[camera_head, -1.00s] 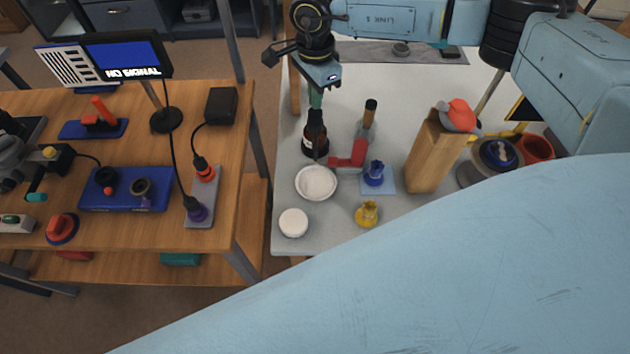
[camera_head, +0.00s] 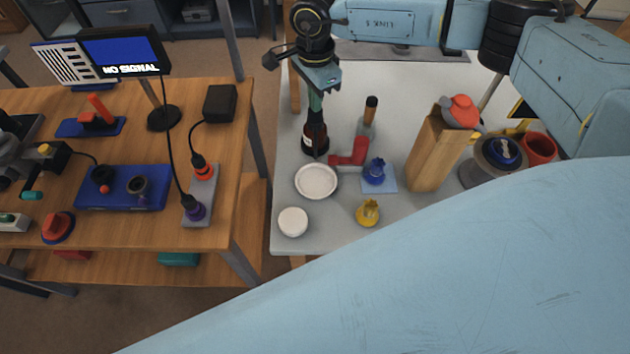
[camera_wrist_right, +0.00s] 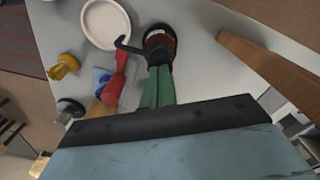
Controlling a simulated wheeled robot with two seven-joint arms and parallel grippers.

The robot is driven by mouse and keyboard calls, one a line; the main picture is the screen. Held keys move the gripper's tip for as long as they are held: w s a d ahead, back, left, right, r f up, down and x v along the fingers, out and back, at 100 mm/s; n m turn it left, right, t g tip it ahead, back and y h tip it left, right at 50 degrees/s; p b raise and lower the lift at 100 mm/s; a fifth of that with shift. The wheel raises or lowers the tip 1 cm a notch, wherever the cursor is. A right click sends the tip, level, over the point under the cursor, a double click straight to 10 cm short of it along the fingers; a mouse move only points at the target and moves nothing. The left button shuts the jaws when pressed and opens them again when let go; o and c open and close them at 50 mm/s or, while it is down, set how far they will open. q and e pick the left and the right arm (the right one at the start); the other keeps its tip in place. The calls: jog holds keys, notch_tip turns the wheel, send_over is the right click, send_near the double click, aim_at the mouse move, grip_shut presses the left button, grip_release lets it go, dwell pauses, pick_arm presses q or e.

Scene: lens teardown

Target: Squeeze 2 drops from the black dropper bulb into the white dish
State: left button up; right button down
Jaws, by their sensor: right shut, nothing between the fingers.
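A dark brown bottle (camera_head: 316,141) stands on the grey table, with the black dropper bulb (camera_head: 315,116) at its top. My right gripper (camera_head: 315,101) points down with its green fingers shut, right at the bulb; nothing shows between them. In the right wrist view the shut fingers (camera_wrist_right: 158,75) end beside the bottle's dark top (camera_wrist_right: 160,38). A thin black spout (camera_wrist_right: 128,47) reaches from there toward the white dish. The round white dish (camera_head: 316,182) stands just in front of the bottle; I cannot make out drops in it. My left gripper is out of view.
Close by are a red tool (camera_head: 350,154), a blue knob piece (camera_head: 375,171) on a light blue pad, a yellow piece (camera_head: 368,213), a white round container (camera_head: 293,222) and a wooden block (camera_head: 432,150). A wooden table (camera_head: 230,190) stands to the left.

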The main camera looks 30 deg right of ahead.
jog(key=shift+f, duration=0.5)
jog(key=shift+r, duration=0.1)
jog(key=shift+r+p, duration=0.65)
jog(key=shift+r, duration=0.65)
jog(key=shift+f, duration=0.2)
